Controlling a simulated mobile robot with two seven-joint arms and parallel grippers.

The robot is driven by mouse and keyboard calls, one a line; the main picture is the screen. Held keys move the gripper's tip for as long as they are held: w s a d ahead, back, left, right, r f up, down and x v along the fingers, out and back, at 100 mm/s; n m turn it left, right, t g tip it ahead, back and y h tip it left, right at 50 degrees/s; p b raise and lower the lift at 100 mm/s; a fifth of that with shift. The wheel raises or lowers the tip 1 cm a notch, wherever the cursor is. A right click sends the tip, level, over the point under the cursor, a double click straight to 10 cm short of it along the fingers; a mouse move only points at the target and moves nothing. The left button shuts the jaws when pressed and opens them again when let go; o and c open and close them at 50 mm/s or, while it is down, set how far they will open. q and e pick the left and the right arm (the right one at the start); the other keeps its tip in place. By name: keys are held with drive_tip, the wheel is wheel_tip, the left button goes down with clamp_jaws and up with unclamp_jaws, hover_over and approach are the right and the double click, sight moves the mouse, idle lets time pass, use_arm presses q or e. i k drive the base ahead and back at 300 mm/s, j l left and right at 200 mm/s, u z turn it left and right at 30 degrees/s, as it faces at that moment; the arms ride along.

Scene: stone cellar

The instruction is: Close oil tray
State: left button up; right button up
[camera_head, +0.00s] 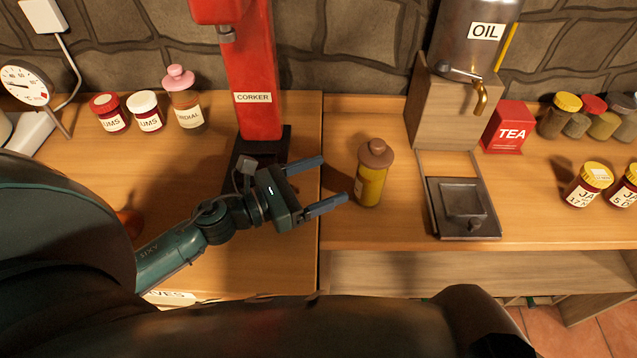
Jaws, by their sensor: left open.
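The oil tray (436,214) is a flat grey metal tray with a raised square piece and a small knob near its front. It sits forward of the wooden stand (425,115), with pale rails running back to the stand. The steel oil tank (465,55) with a brass tap (480,100) is above. My left gripper (335,181) is open and empty, its fingers pointing right, well left of the tray. A brown-capped bottle of yellow liquid (370,187) stands upright between the gripper and the tray. My right gripper is out of view.
The red corker (258,90) stands behind my left gripper. A red tea box (508,127) and several jars are right of the stand. More jars and a pink-topped cordial bottle (186,110) are back left. An open shelf (450,270) lies below the counter.

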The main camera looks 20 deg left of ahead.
sight(463, 210)
drive_tip(key=k, duration=1)
